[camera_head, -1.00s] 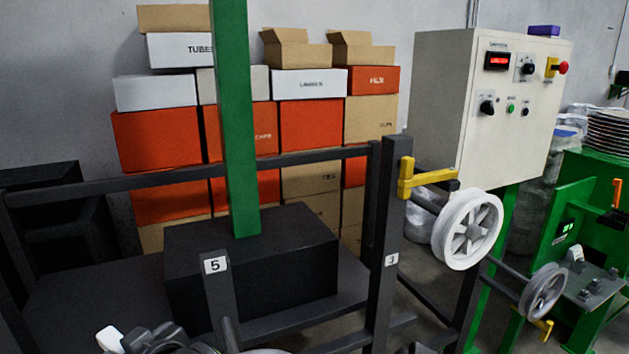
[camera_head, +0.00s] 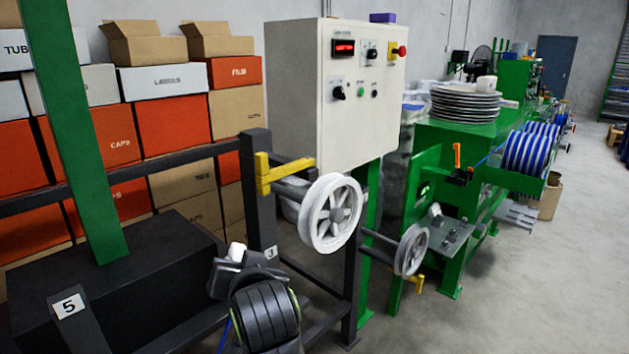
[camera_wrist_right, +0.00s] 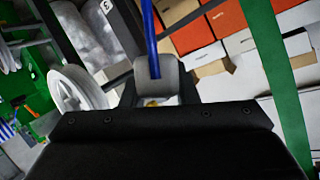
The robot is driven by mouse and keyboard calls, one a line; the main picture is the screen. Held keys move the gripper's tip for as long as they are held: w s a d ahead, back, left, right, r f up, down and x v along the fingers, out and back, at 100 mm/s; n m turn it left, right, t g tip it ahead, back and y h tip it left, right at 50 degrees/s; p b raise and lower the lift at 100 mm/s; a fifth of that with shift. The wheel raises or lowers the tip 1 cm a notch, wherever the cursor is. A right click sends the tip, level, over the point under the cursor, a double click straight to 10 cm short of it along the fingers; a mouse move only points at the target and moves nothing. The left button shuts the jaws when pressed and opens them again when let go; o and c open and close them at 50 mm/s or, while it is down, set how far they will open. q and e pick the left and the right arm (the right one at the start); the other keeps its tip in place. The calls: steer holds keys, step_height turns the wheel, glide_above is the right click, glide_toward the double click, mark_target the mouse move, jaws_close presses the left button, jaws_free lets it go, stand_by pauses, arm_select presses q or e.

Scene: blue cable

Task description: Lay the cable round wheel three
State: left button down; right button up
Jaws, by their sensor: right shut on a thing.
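A white spoked wheel (camera_head: 331,214) sits on a shaft at the dark post (camera_head: 258,195), whose small label looks like a 3. No cable is visible on this wheel. My right gripper (camera_head: 236,255) is low and left of the wheel, in front of the frame, apart from the wheel. In the right wrist view the gripper (camera_wrist_right: 156,80) is shut on the blue cable (camera_wrist_right: 150,35), which runs up out of the picture. The wheel also shows at the left there (camera_wrist_right: 78,90). A bit of blue cable (camera_head: 227,335) hangs beside my arm. My left gripper is out of view.
A yellow bracket (camera_head: 285,172) sticks out by the wheel. A smaller grey wheel (camera_head: 411,249) stands to its right. A control cabinet (camera_head: 335,95) is behind. A post labelled 5 (camera_head: 72,306) stands at lower left. Floor at the right (camera_head: 520,300) is clear.

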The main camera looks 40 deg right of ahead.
steer(key=s+d+r+m+g+h+p, duration=0.1)
steer(key=s+d+r+m+g+h, duration=0.15)
steer(key=r+m+h, duration=0.35)
steer(key=s+d+r+m+g+h+p, duration=0.1)
steer(key=s+d+r+m, duration=0.25)
steer(key=m, duration=0.45)
steer(key=s+d+r+m+g+h, duration=0.2)
steer(key=r+m+h, duration=0.2)
steer(key=r+m, duration=0.2)
steer(key=w+p, duration=0.1)
steer(key=w, duration=0.9)
steer(key=d, duration=0.7)
steer(key=w+d, duration=0.1)
steer(key=d, duration=0.6)
steer(key=d+b, duration=0.1)
steer(key=d, duration=0.7)
steer(key=shift+w+f, duration=0.15)
steer(key=shift+w, duration=0.2)
steer(key=shift+w+d+b, duration=0.1)
steer(key=shift+d+b, duration=0.25)
steer(key=shift+d, duration=0.8)
